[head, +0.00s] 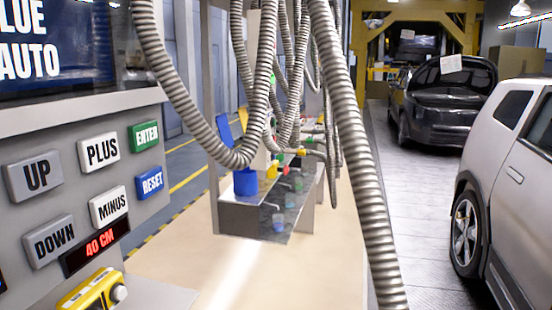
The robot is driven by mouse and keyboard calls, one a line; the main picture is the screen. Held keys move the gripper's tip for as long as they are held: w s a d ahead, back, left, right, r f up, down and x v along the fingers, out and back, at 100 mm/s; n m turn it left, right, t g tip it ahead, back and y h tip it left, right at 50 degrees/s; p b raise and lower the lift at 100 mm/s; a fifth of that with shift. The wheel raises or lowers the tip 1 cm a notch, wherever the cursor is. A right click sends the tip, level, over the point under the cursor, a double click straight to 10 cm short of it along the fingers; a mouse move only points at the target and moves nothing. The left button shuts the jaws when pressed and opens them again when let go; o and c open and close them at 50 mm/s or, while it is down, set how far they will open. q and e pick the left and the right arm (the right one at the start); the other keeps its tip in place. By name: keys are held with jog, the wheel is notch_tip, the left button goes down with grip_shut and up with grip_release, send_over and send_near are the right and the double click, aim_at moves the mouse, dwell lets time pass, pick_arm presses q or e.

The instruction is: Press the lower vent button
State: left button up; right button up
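A grey control panel stands at the left in the head view. It carries the buttons UP (34,176), DOWN (49,241), PLUS (99,151), MINUS (109,207), a green ENTER (145,136) and a blue RESET (150,183). A red display (95,246) below MINUS reads 40 CM. No button with a vent label can be read in this view. Neither of my grippers is in view.
Grey corrugated hoses (352,150) hang across the middle. Behind them is a metal stand (245,220) with a blue container (246,182). A yellow device (92,290) sits below the panel. A silver car (515,190) and a dark car (440,110) with raised hood stand right.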

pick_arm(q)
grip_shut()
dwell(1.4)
